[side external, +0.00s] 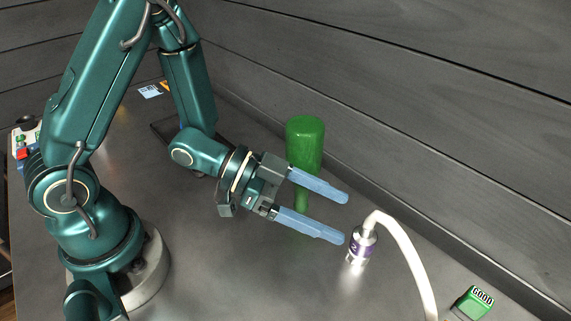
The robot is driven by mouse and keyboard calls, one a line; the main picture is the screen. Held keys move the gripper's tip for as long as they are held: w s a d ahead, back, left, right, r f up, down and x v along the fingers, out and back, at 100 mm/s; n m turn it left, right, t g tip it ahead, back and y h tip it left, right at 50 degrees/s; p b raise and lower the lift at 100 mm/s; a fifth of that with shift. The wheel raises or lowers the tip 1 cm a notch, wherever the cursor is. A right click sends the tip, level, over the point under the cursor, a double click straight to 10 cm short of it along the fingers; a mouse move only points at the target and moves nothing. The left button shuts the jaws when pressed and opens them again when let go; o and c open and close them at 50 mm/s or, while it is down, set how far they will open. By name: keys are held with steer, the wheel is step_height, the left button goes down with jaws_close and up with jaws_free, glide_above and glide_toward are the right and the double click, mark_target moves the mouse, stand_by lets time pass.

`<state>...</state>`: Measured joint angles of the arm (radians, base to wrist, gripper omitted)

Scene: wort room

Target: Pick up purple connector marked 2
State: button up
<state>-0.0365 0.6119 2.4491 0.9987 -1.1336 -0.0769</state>
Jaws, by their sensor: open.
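The connector (361,246) stands upright on the grey table, a silver cylinder with a purple band and a thick white cable leaving its top. Its marking is too small to read here. My gripper (346,218) is open, its two blue fingers apart and pointing right. The fingertips are just left of and above the connector in the picture. Nothing is held between them. I cannot tell whether the lower finger touches the connector.
The white cable (411,252) arcs down to the right. A green block marked GOOD (474,302) lies at the lower right. A grey plank wall (430,110) bounds the table behind.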

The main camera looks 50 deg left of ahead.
mark_target(352, 239)
steer(key=shift+f, duration=1.95)
steer(key=shift+x, duration=2.55)
jaws_close()
